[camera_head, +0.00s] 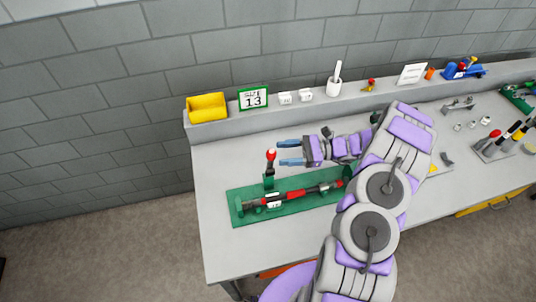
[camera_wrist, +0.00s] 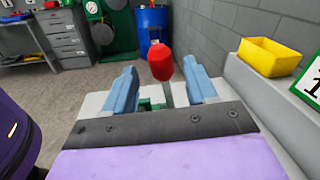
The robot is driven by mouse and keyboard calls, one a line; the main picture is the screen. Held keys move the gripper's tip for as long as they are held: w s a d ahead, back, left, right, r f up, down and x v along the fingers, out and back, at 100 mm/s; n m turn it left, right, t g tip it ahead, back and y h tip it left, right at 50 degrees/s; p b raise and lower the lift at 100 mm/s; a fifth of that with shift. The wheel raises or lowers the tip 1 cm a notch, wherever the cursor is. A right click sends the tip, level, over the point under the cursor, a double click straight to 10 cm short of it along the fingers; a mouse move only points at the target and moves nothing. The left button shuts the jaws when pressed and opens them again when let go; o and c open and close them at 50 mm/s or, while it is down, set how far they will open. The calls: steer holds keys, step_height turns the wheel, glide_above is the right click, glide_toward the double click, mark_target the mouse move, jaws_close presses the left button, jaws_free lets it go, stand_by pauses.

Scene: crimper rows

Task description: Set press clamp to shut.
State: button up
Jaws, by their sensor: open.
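The press clamp stands on a green base plate (camera_head: 238,205) on the bench's left part. Its upright lever has a red knob (camera_head: 271,154). A black and red crimper (camera_head: 305,192) lies along the plate in green holders. My gripper (camera_head: 284,153) is open, its blue fingers pointing left, just right of and near the lever. In the wrist view the red knob (camera_wrist: 160,62) shows between and beyond the open fingertips (camera_wrist: 162,88), apart from both. Parts of the clamp below the knob are hidden by my gripper there.
Tools in a rack (camera_head: 495,145) stand at the right. The bench top (camera_head: 222,160) left of the lever is clear.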

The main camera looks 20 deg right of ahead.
mark_target(272, 153)
steer(key=shift+w+a, duration=0.15)
steer(key=shift+a, duration=0.75)
steer(key=shift+w+a, duration=0.2)
steer(key=shift+a, duration=0.7)
steer(key=shift+w+a, duration=0.15)
steer(key=shift+a, duration=0.75)
steer(key=shift+d, duration=0.45)
steer(key=c, duration=0.6)
jaws_close()
